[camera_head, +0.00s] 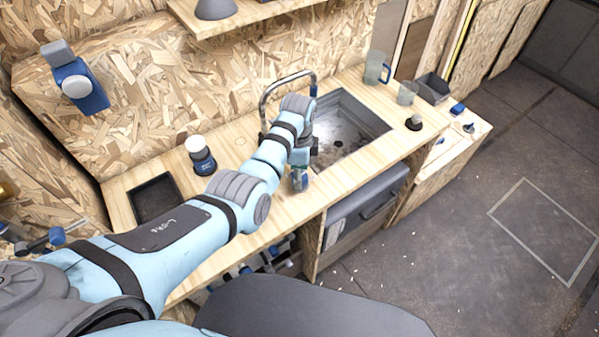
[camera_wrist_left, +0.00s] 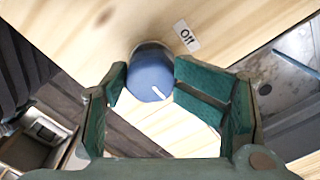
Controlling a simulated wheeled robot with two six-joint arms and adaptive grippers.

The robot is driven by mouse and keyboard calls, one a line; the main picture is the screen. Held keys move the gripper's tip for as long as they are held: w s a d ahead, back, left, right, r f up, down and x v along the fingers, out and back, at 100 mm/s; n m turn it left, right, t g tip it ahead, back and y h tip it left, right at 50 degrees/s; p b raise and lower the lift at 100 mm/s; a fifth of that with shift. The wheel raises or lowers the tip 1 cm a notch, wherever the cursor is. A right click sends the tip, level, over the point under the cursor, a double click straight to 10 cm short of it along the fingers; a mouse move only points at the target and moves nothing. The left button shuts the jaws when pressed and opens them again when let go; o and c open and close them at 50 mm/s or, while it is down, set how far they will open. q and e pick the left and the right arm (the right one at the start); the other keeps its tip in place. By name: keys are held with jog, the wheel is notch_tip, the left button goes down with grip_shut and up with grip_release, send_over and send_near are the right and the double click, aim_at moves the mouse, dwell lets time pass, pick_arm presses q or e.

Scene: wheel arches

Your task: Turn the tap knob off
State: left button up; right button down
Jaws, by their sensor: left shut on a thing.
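The blue tap knob (camera_wrist_left: 150,78) has a short white pointer mark and sits by the front edge of the wooden counter. In the left wrist view a white label reading "Off" (camera_wrist_left: 187,36) is above and right of it. The white mark points down and right, not at the label. My left gripper (camera_wrist_left: 147,84) has its green-padded fingers on either side of the knob and is shut on it. In the head view my left gripper (camera_head: 300,178) is at the counter front, where my arm hides the knob. The tap (camera_head: 264,100) arches behind my wrist. My right gripper is not in view.
The sink (camera_head: 350,108) is set in the counter beside my gripper. A dark bottle-like container (camera_head: 202,160) and a black tray (camera_head: 155,199) are on the left. The floor at right is open.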

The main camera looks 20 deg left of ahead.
pick_arm(q)
jog(key=shift+s+d+f+n+p, duration=0.1)
jog(key=shift+s+f+n+p, duration=0.15)
jog(key=shift+n, duration=0.6)
jog(key=shift+s+f+n+p, duration=0.1)
jog(key=shift+s+n+p, duration=0.15)
jog(key=shift+n, duration=0.6)
jog(key=n, duration=0.5)
jog(key=shift+s+n, duration=0.2)
jog(key=shift+n, duration=0.1)
jog(key=n, duration=0.4)
jog(key=shift+s, duration=0.1)
jog(key=shift+d+r+n, duration=0.15)
jog(key=shift+n, duration=2.25)
jog(key=o, duration=0.8)
jog(key=shift+d, duration=0.25)
jog(key=shift+r, duration=0.1)
